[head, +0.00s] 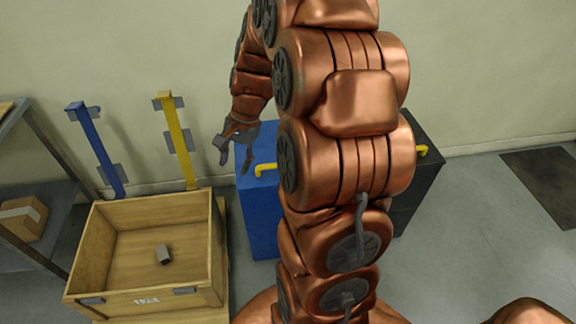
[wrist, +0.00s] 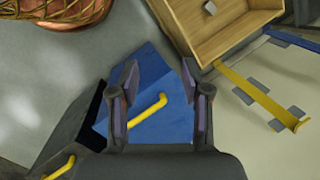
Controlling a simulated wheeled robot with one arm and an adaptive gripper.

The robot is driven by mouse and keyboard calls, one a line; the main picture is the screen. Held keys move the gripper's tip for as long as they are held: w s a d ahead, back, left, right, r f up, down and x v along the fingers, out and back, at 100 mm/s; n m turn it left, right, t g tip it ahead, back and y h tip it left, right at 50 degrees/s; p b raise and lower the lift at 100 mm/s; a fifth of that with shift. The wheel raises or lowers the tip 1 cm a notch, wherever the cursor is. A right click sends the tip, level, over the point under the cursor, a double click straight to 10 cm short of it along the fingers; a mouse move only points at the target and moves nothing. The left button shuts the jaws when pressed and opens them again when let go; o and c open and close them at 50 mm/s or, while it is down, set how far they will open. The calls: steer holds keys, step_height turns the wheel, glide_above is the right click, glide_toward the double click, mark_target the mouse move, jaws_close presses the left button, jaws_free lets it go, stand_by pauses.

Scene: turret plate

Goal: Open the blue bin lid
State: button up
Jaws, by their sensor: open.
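The blue bin (head: 262,215) stands against the wall behind my arm, which hides its right part in the head view. Its blue lid (wrist: 150,75) looks shut, with a yellow bar handle (wrist: 147,112) on top; the handle also shows in the head view (head: 265,168). My gripper (head: 234,164) is open and empty, pointing down above the lid's left side. In the wrist view my gripper (wrist: 158,75) has its two fingers spread over the lid, with the handle between and below them. I see no contact with the handle.
A dark bin (head: 415,185) with a yellow handle stands to the right of the blue one. An open wooden crate (head: 90,250) holding a small grey block (head: 163,254) is at the left. Blue (head: 97,150) and yellow (head: 178,140) posts rise behind it.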

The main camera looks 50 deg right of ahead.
steer(key=w+d+f+m+t+b, duration=0.1)
steer(key=d+f+m, duration=0.35)
steer(key=d, duration=0.45)
steer(key=w+d+f+m+t+h+b, duration=0.1)
steer(key=d+f+m+b, duration=0.15)
steer(key=d+f, duration=0.45)
steer(key=w+d+f+m+t, duration=0.1)
steer(key=d+f+m, duration=0.35)
steer(key=d, duration=0.55)
steer(key=shift+s+x, duration=0.2)
steer(key=shift+x, duration=3.65)
steer(key=shift+d+f, duration=0.1)
jaws_close()
